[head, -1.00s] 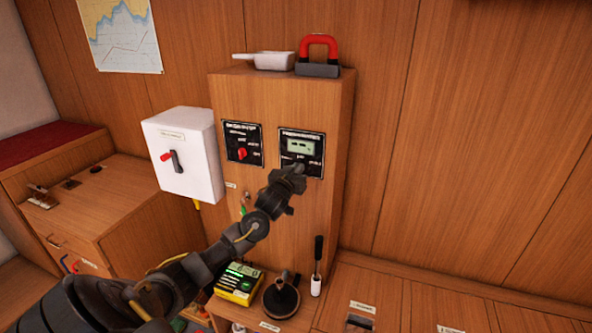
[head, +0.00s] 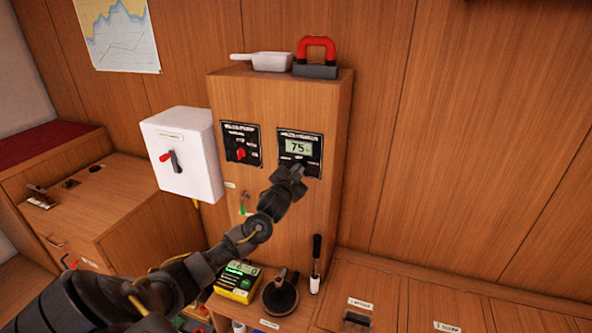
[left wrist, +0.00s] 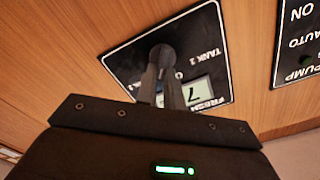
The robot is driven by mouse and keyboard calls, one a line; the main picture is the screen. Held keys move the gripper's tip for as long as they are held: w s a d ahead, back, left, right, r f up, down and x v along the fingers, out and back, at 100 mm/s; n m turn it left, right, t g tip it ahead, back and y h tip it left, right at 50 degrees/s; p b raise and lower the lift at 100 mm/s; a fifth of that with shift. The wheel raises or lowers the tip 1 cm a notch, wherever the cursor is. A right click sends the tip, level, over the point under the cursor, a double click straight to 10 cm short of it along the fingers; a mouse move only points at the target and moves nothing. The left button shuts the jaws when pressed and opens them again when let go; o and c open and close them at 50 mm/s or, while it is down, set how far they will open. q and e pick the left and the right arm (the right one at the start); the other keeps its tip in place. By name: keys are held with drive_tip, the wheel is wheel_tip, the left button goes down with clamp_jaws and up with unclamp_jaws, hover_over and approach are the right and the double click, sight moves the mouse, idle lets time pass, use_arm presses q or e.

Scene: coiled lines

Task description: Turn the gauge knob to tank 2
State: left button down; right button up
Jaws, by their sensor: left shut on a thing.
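The gauge panel (head: 314,139) is a black plate at the upper right of the wooden cabinet's front. Its display (head: 298,147) is lit and reads 75. My left gripper (head: 297,171) reaches up to the lower part of this panel and covers the knob there. In the left wrist view the panel (left wrist: 213,30) appears upside down, and my left gripper's fingers (left wrist: 162,85) are shut on the dark gauge knob (left wrist: 161,52). A "TANK 2" label shows beside the knob; the fingers partly hide another label and the display. The knob's exact pointing is hard to tell.
A second black panel (head: 231,131) with a red knob, the pump panel, is left of the gauge. A white switch box (head: 205,150) with a red handle stands further left. A white scoop (head: 262,61) and a red-handled block (head: 316,57) lie on top of the cabinet (head: 225,90).

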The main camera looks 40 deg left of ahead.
use_arm(q)
drive_tip(key=shift+m, duration=0.5)
drive_tip(key=c, duration=1.5)
unclamp_jaws()
drive_tip(key=shift+f, duration=0.1)
drive_tip(key=b+v, duration=0.2)
drive_tip(key=v, duration=0.9)
